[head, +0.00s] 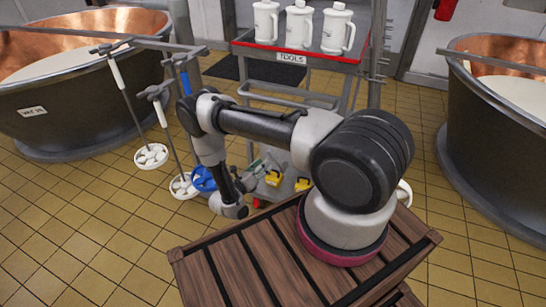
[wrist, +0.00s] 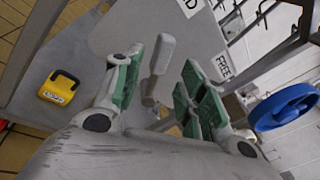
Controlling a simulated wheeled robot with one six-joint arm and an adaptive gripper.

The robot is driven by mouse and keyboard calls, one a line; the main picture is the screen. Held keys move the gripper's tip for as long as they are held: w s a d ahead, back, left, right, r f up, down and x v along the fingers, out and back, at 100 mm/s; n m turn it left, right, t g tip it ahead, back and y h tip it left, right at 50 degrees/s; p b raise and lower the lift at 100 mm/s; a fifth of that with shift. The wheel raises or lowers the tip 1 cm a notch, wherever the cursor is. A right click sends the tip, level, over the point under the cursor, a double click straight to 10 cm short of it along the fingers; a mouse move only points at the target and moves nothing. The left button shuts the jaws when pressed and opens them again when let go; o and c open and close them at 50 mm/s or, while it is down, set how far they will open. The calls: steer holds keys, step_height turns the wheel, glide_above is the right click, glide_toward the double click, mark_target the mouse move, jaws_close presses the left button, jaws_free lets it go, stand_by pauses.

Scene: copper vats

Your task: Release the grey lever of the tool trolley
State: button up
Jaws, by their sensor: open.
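The tool trolley (head: 292,59) stands ahead of me, with a red-edged top shelf labelled TOOLS. In the wrist view its grey lever (wrist: 161,57) sticks up from a grey plate. A label reading FREE (wrist: 224,67) lies to its right, and another label ending in D (wrist: 190,5) is cut off by the top edge. My gripper (wrist: 160,78) is open, its green-padded fingers on either side of the lever. I cannot tell whether either finger touches it. In the head view my gripper (head: 262,167) is low at the trolley, and the lever cannot be made out.
Several white jugs (head: 302,27) stand on the top shelf. A yellow block (wrist: 60,87) sits on the lower shelf. A blue wheel-shaped tool head (wrist: 285,107) is close right of my gripper. Hanging stirrers (head: 152,156) are at the left. Copper vats (head: 70,105) flank the trolley.

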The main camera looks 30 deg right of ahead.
mark_target(276, 160)
steer(key=x, duration=0.7)
steer(key=shift+d, duration=0.2)
jaws_close()
